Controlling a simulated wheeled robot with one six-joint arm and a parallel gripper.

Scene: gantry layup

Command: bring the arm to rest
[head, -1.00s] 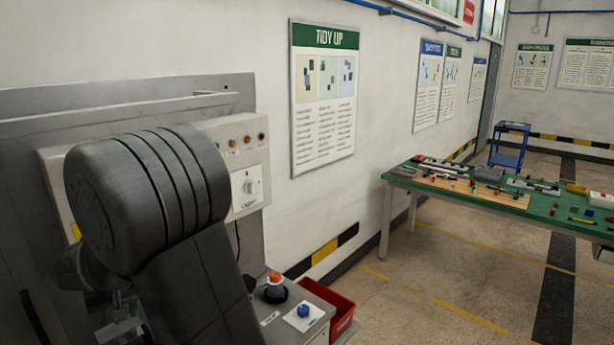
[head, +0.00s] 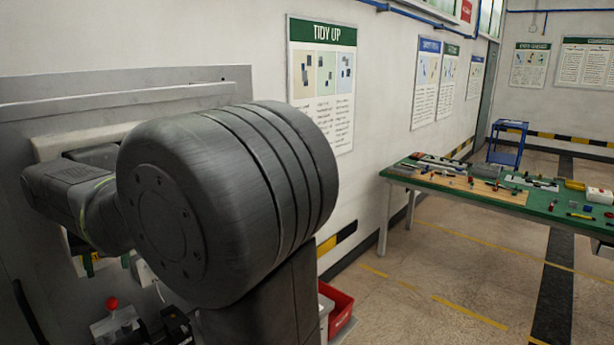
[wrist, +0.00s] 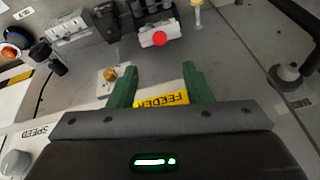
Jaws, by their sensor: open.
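My gripper (wrist: 158,82) is open in the wrist view, its two green fingers apart with nothing held between them. Below it is a grey panel with a yellow FEEDER label (wrist: 160,98) showing between the fingers. In the head view my arm's large dark joint (head: 225,200) fills the left middle. Parts of the green fingers (head: 105,262) show low at the left, beneath my wrist; the rest of the gripper is hidden there.
A red-knobbed control (head: 112,305) stands below the gripper; its red top also shows in the wrist view (wrist: 159,38). A brass knob (wrist: 110,74) is near the left finger. A red bin (head: 339,308) sits behind my arm. A green-topped bench (head: 535,204) stands right, with floor before it.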

